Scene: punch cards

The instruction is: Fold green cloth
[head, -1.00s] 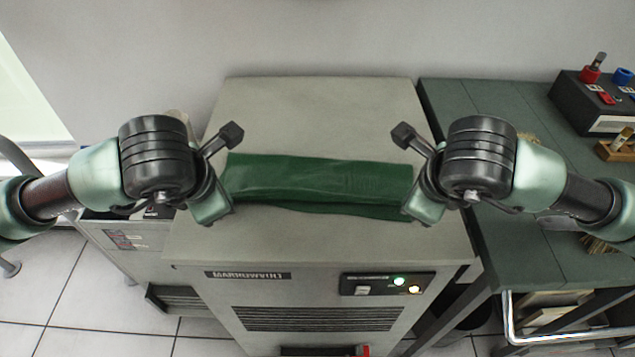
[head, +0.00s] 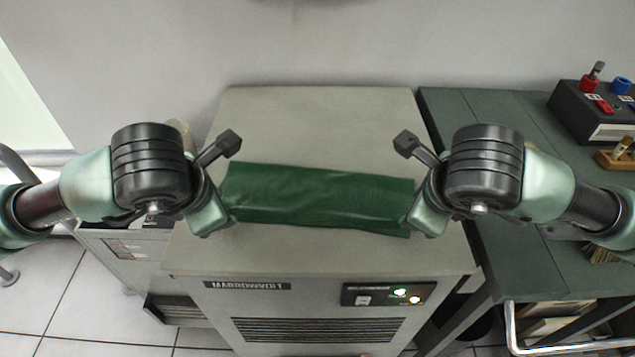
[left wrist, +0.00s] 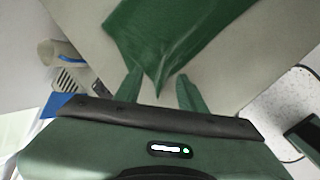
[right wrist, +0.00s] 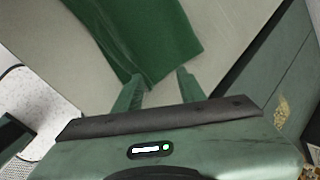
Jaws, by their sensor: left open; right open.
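The green cloth (head: 320,196) lies as a long, narrow folded strip across the top of the grey cabinet (head: 320,115). My left gripper (head: 230,228) is at the strip's left end. In the left wrist view a corner of the cloth (left wrist: 175,35) points between the open fingers of the left gripper (left wrist: 160,85). My right gripper (head: 410,230) is at the right end. In the right wrist view the cloth (right wrist: 150,35) has its near corner by the left finger of the open right gripper (right wrist: 160,88). Neither gripper is closed on the cloth.
A dark green workbench (head: 510,150) adjoins the cabinet on the right, with a black box (head: 597,108) carrying red and blue parts at its back. The cabinet's front panel (head: 388,295) has lit lamps. The cabinet top behind the cloth is clear.

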